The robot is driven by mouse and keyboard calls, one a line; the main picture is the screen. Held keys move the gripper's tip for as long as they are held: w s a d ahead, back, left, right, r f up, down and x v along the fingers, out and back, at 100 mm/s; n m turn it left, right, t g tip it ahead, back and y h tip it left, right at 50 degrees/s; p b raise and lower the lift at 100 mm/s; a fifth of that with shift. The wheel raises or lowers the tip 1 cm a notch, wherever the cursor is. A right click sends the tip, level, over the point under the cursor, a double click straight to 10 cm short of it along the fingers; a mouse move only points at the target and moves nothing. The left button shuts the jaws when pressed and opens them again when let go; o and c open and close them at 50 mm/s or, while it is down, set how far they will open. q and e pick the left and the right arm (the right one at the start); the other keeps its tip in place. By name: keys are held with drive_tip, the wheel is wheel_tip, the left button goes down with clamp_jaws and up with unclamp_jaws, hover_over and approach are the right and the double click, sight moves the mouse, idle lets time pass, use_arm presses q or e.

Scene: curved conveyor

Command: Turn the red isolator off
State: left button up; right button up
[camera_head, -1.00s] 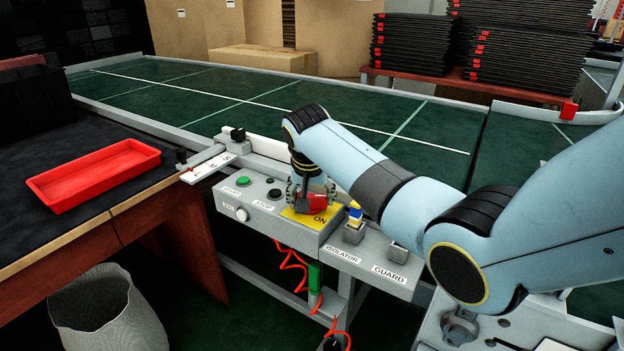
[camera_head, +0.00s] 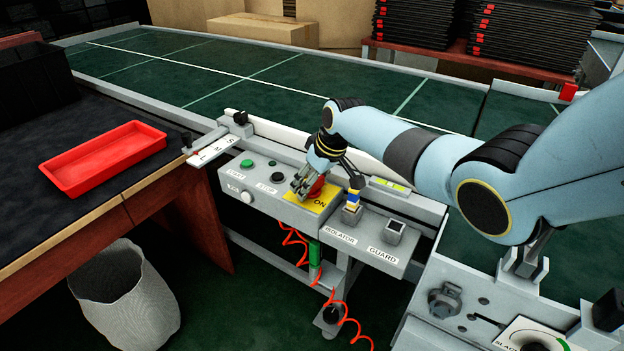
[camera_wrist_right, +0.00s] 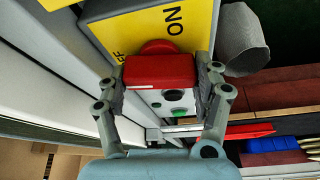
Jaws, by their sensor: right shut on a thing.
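The red isolator (camera_head: 317,187) is a red rotary handle on a yellow plate (camera_head: 327,201) marked ON, at the right end of the grey control box. My right gripper (camera_head: 307,186) comes down on it from above and is shut on the handle. In the right wrist view the red handle (camera_wrist_right: 160,69) lies between the two fingers of the right gripper (camera_wrist_right: 163,88), with the yellow plate showing ON and part of OFF beyond it. My left gripper is not in view.
Green START (camera_head: 246,163) and black STOP (camera_head: 277,177) buttons sit left of the isolator. A red tray (camera_head: 105,158) lies on the left table; the conveyor (camera_head: 290,80) runs behind.

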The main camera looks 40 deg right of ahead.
drive_tip(key=shift+w+n+y, duration=0.1)
drive_tip(key=shift+n+y, duration=0.3)
drive_tip(key=shift+n, duration=0.6)
drive_tip(key=shift+r, duration=0.1)
drive_tip(key=o, duration=1.2)
drive_tip(key=v, duration=1.2)
